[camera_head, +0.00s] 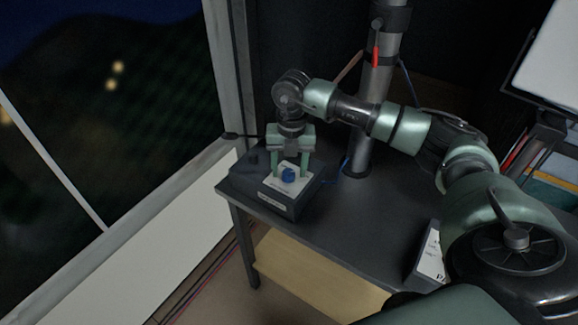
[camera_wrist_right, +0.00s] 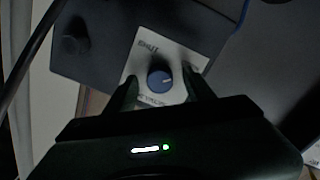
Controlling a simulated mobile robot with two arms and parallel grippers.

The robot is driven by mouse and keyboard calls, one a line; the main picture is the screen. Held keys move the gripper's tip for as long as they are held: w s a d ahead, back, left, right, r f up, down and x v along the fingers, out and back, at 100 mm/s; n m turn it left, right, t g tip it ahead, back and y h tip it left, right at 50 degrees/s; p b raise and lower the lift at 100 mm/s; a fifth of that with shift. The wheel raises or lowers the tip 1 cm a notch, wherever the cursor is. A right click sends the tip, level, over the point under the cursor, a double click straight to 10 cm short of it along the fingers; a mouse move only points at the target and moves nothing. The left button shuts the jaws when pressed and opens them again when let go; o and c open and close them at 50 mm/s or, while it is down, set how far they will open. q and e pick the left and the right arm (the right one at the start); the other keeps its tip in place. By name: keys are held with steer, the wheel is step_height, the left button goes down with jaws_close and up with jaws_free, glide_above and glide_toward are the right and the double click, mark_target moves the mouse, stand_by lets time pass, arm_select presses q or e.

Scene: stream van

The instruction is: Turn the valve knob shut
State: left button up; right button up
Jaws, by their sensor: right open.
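The valve knob (camera_head: 288,175) is small, round and blue. It sits on a white labelled plate (camera_head: 301,187) on top of a dark box (camera_head: 312,194) on the table. My right gripper (camera_head: 291,173) is open and points down over the knob, with one finger on each side. In the right wrist view the blue knob (camera_wrist_right: 160,81) shows a pale mark on its right side, and the right gripper's fingers (camera_wrist_right: 160,92) stand apart beside the plate. I cannot tell whether a finger touches the knob. My left gripper is not in view.
A dark table (camera_head: 345,215) carries the box. A second black knob (camera_wrist_right: 75,45) stands on the box beside the plate. A vertical metal pole (camera_head: 374,110) rises behind my right arm. A white-faced box (camera_head: 431,254) stands at the table's right. The table's middle is clear.

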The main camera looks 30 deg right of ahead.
steer(key=shift+f, duration=0.1)
steer(key=shift+c, duration=0.2)
jaws_close()
